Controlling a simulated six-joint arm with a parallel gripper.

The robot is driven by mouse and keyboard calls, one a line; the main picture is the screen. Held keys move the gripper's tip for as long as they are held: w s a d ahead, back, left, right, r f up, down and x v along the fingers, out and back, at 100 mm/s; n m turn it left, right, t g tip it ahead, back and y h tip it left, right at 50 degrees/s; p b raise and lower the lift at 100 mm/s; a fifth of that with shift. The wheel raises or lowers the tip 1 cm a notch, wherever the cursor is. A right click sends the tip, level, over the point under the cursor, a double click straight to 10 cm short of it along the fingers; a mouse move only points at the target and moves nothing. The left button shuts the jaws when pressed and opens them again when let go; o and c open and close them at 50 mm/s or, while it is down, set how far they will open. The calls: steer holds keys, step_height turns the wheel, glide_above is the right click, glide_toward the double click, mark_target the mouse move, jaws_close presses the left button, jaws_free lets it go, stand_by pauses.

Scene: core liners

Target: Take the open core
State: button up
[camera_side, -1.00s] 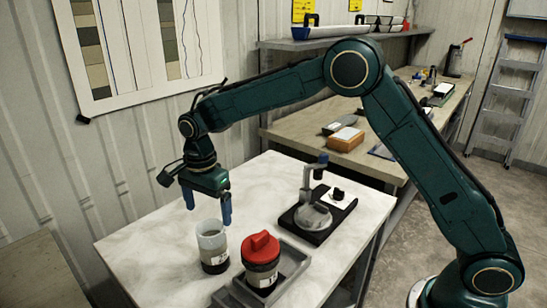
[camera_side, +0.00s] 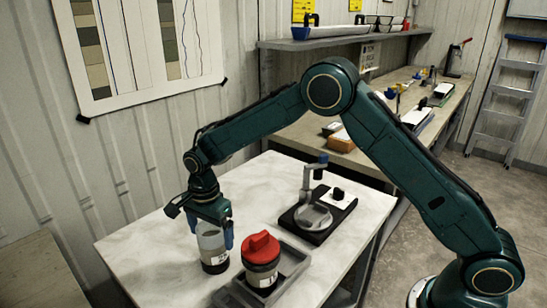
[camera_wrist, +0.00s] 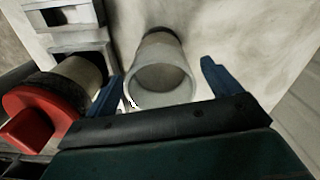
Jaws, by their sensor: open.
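The open core (camera_side: 213,251) is a translucent, lidless liner with dark material in its lower part and a white label. It stands upright on the white table, to the left of the grey tray. My gripper (camera_side: 211,236) is open, with its blue fingers lowered on either side of the liner's upper part. In the wrist view the open core (camera_wrist: 161,72) shows its round open mouth between the spread fingers of my gripper (camera_wrist: 166,80). I cannot tell whether either finger touches it.
A red-capped core (camera_side: 262,262) stands in the grey tray (camera_side: 296,266) just right of my gripper; its red cap (camera_wrist: 28,115) is close to the left finger in the wrist view. A black-based stand (camera_side: 318,220) is farther back right. The table's left part is clear.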

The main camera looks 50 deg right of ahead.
steer(key=shift+f, duration=1.25)
steer(key=shift+r, duration=0.1)
steer(key=c, duration=1.4)
step_height(320, 180, up, 20)
